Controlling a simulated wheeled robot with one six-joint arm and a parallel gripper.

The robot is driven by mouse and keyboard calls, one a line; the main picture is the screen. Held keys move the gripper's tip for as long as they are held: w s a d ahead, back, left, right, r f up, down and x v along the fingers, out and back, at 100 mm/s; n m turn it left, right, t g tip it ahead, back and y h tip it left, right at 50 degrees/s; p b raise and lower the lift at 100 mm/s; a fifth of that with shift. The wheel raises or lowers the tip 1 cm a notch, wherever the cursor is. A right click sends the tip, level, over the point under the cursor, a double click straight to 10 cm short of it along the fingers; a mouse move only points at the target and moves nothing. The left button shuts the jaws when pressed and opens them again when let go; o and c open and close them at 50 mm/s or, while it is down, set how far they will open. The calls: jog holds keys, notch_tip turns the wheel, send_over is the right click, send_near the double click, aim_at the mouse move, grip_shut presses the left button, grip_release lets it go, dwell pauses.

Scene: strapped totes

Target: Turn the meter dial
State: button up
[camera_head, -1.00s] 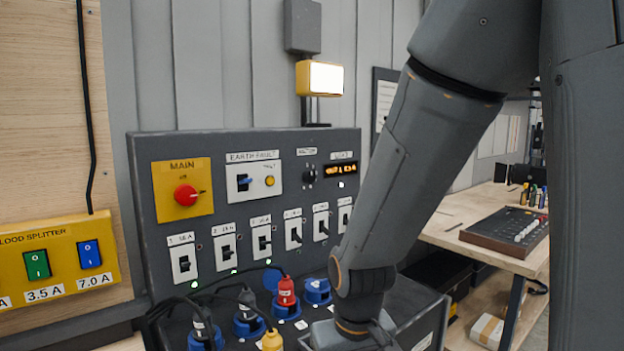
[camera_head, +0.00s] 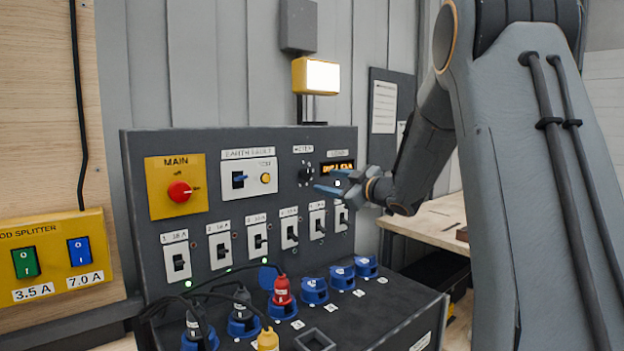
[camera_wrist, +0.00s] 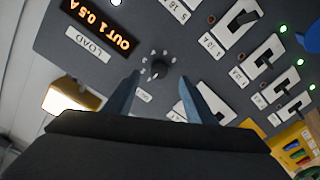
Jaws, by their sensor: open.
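The meter dial (camera_head: 306,174) is a small black knob on the upper right of the dark grey panel, under a small white label. In the wrist view the dial (camera_wrist: 158,67) has light marks around it and lies beyond and between my two fingertips. My gripper (camera_head: 335,182) has blue fingers, is open and empty, and is just right of the dial in the head view. In the wrist view my gripper (camera_wrist: 157,88) has its fingers spread on either side, apart from the dial. The load display (camera_wrist: 98,24) reads "OUT 1 0.5 A" in orange.
The panel also holds a red main switch (camera_head: 179,191), an earth fault unit (camera_head: 249,178) and a row of breaker switches (camera_head: 257,240). Below them stand blue sockets (camera_head: 314,290) with plugs and black cables. A wooden bench (camera_head: 428,222) is behind at right.

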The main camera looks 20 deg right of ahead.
aim_at(308, 174)
jog(key=shift+n+y, duration=0.4)
jog(key=shift+y, duration=0.1)
jog(key=x, duration=0.2)
jog(key=p+x, duration=0.1)
jog(key=x, duration=0.2)
jog(key=p+x, duration=0.1)
jog(key=x, duration=0.1)
jog(key=shift+w+a+r, duration=0.25)
jog(key=shift+w+r, duration=0.1)
jog(key=shift+r, duration=0.05)
jog(key=shift+c, duration=0.4)
jog(key=c, duration=1)
jog(key=shift+o, duration=0.2)
